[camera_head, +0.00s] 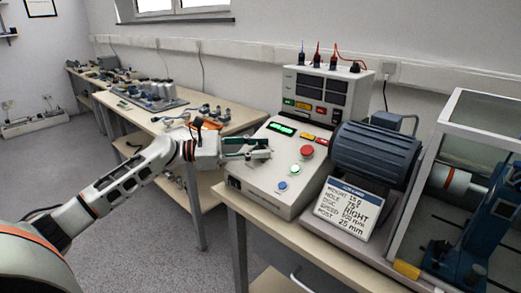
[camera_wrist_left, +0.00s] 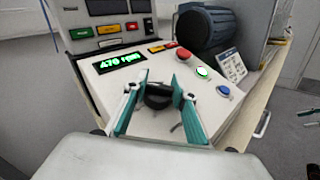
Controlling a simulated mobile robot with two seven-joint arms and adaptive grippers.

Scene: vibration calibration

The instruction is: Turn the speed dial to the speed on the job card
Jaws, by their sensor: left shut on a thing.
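The speed dial (camera_wrist_left: 158,97) is a black round knob on the sloped top of the pale control box (camera_head: 262,185). My left gripper (camera_head: 268,148) is shut on the dial, with one teal finger on each side of it in the wrist view. In the head view the fingers hide the dial. A green lit display (camera_wrist_left: 119,61) above the dial seems to read 470 rpm. The job card (camera_head: 347,208) leans in front of the motor; its speed line is too small to read surely.
A red button (camera_head: 307,152), a lit green button (camera_head: 295,169) and a blue button (camera_head: 282,186) sit close to the dial. A blue-grey motor (camera_head: 375,153) stands right of the box. A side bench (camera_head: 232,122) with parts stands behind my left arm.

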